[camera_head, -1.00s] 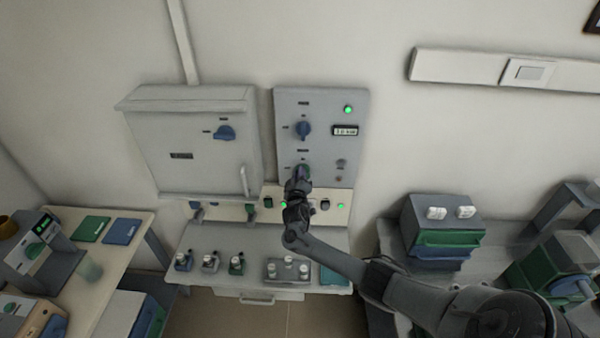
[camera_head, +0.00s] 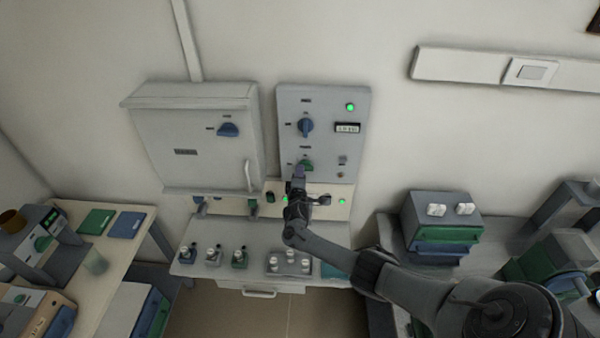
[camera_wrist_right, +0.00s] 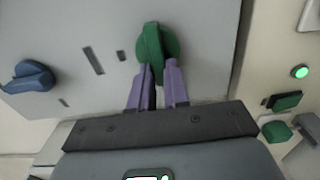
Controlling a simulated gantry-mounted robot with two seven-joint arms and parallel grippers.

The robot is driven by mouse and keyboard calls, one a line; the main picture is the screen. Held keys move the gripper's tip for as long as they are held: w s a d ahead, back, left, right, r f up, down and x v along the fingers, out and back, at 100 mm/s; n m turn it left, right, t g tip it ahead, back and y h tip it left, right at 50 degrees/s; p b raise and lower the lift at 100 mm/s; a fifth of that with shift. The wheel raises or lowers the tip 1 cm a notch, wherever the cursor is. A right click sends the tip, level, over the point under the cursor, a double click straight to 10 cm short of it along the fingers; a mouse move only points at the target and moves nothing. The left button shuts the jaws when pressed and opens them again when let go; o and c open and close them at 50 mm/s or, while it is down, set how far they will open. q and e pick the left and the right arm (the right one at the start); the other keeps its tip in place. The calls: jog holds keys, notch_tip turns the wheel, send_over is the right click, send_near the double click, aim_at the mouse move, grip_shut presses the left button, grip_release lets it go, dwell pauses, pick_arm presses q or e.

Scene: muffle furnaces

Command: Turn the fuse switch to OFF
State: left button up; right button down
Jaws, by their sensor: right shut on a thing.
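The grey wall panel (camera_head: 325,105) carries a blue rotary knob (camera_head: 305,126) at the top and a green rotary knob (camera_head: 306,165) below it. Their small labels are too blurred to read. My right gripper (camera_head: 299,172) is at the green knob. In the right wrist view the purple fingertips (camera_wrist_right: 158,68) are shut on the near end of the green knob's handle (camera_wrist_right: 153,42), which points roughly toward me. The blue knob also shows there (camera_wrist_right: 28,76) at the left. My left gripper is out of view.
A grey cabinet (camera_head: 190,140) with a blue knob (camera_head: 229,130) hangs left of the panel. Green lamps (camera_head: 350,107) glow on the panel and on the strip below. A bench (camera_head: 210,270) with several small devices stands underneath. A drawer unit (camera_head: 440,225) stands right.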

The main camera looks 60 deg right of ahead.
dwell(0.4)
jog(key=c, duration=1.1)
grip_release()
jog(key=shift+a, duration=0.15)
jog(key=p+v, duration=0.1)
jog(key=v, duration=0.9)
jog(key=shift+s+a+p, duration=0.2)
jog(key=shift+s+p, duration=0.05)
jog(key=shift+p, duration=0.15)
